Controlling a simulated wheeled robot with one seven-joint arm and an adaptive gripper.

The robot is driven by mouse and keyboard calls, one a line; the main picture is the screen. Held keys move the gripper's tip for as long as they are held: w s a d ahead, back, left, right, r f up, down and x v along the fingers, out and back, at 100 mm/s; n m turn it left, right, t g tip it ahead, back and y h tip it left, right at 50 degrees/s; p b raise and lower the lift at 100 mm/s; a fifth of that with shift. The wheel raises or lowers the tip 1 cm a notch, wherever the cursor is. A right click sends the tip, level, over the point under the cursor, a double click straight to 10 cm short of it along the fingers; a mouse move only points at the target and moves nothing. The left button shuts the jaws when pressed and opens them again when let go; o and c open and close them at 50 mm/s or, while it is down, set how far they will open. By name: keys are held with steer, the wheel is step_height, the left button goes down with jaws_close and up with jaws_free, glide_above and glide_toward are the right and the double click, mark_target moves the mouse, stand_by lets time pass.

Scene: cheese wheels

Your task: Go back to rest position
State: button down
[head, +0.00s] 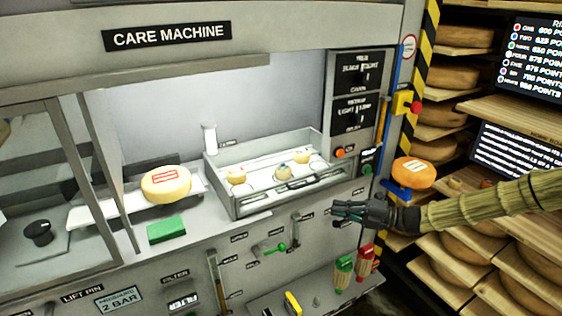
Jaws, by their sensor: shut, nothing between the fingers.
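My gripper (349,211) is at the right of the head view, in front of the care machine (270,72). It points left, with the fingers together and nothing between them. My arm reaches in from the right edge. The gripper appears just to the right of a clear tray (262,207) on the machine's ledge, and I cannot tell its exact distance from the panel behind it.
A cheese wheel (166,184) with a red label sits left of the tray, above a green block (166,229). Shelves of cheese wheels (455,77) fill the right side.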

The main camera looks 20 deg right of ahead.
steer(key=s+a+f+n+g+h, duration=0.3)
steer(key=s+a+f+n, duration=0.25)
steer(key=f, duration=0.25)
steer(key=s+a+f+n+g+h, duration=0.25)
steer(key=s+a+f+n, duration=0.2)
steer(key=s+f, duration=0.35)
steer(key=s+a+f+n+g+h, duration=0.2)
steer(key=s+a+f+n+g, duration=0.3)
steer(key=f, duration=0.4)
steer(key=s+f+n+h, duration=0.3)
steer(key=s+n+h, duration=0.1)
steer(key=s+n, duration=0.7)
steer(key=s+f+n+t+h, duration=0.1)
steer(key=s+f+n+h, duration=0.3)
steer(key=s+n, duration=0.8)
steer(key=n, duration=0.3)
steer(key=shift+d+f+n, duration=0.2)
steer(key=shift+d+n, duration=0.2)
